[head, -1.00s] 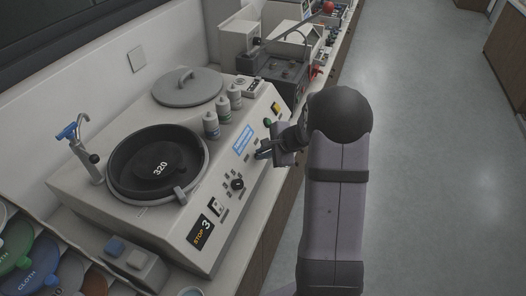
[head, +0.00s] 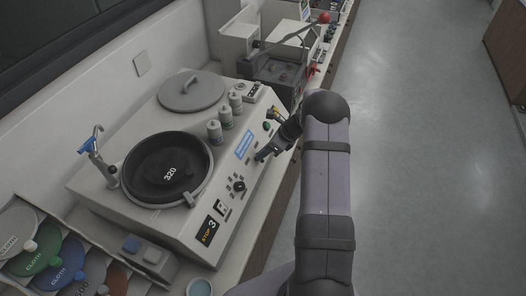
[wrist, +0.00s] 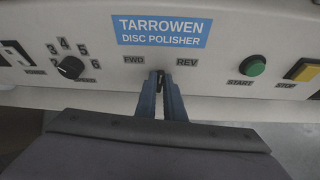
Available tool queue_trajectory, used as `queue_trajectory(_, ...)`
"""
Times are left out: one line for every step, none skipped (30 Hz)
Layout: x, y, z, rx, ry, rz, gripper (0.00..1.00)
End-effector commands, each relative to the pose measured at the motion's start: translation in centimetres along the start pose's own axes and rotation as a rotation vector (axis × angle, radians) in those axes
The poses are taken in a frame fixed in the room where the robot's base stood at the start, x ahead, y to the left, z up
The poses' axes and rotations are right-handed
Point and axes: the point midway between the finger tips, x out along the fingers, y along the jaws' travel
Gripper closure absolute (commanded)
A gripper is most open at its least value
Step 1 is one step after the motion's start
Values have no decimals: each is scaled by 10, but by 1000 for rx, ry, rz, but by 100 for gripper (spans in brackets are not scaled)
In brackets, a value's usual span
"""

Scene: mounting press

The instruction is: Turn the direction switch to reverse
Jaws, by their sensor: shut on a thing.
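The disc polisher (head: 226,205) has a sloped front panel with a blue label (wrist: 160,31). The direction switch (wrist: 160,76) is a small dark part between the FWD and REV marks, mostly hidden by my fingers; I cannot tell which mark it points to. My gripper (wrist: 161,82) has its two blue-grey fingers on either side of the switch, shut on it. In the head view my gripper (head: 260,156) reaches the panel just below the blue label.
The speed knob (wrist: 70,67) is left of the switch. The green start button (wrist: 253,65) and yellow stop button (wrist: 303,69) are to the right. The polishing bowl (head: 168,172), bottles (head: 225,117) and round lid (head: 191,90) stand behind the panel.

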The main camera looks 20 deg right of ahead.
Motion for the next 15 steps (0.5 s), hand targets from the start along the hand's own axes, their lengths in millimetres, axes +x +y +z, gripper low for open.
queue_trajectory(4,1,-3,43,2,24,100)
queue_trajectory(5,1,-3,69,3,34,100)
queue_trajectory(5,0,-3,105,3,48,100)
queue_trajectory(5,0,-3,132,2,59,100)
queue_trajectory(5,-1,-4,158,3,69,100)
queue_trajectory(6,-1,-4,193,4,83,100)
queue_trajectory(6,-1,-4,220,3,95,100)
queue_trajectory(6,-2,-4,245,3,103,100)
queue_trajectory(7,-2,-5,280,3,118,100)
queue_trajectory(7,-3,-5,305,4,128,100)
queue_trajectory(7,-3,-5,329,4,137,100)
queue_trajectory(7,-4,-6,362,4,150,100)
queue_trajectory(7,-4,-6,385,4,158,100)
queue_trajectory(8,-4,-6,407,5,168,100)
queue_trajectory(8,-5,-6,435,5,178,100)
